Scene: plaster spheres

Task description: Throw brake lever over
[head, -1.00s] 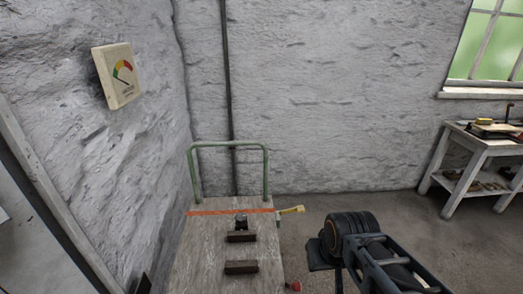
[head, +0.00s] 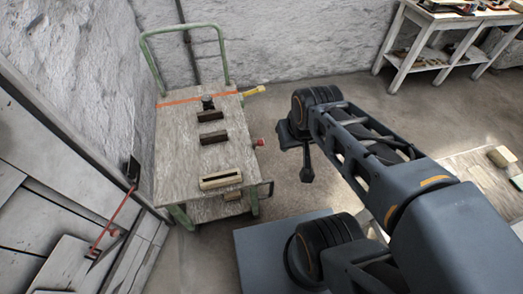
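A flat wooden cart (head: 180,165) with a green tube handle (head: 146,62) stands left of centre in the head view. A short lever with a red knob (head: 259,142) sticks out from its right side. A yellow-ended piece (head: 253,91) sticks out at the far right corner. I cannot tell for certain which of the two is the brake lever. My gripper (head: 306,174) hangs at the end of my arm, to the right of the cart and apart from both. Its fingers are too small and dark to tell open from shut.
Dark blocks (head: 213,138) and a cream slotted piece (head: 220,179) lie on the cart, behind them an orange line (head: 190,99). A workbench (head: 440,22) stands at the back right. A red bar (head: 112,215) is at the left wall. Floor between cart and bench is clear.

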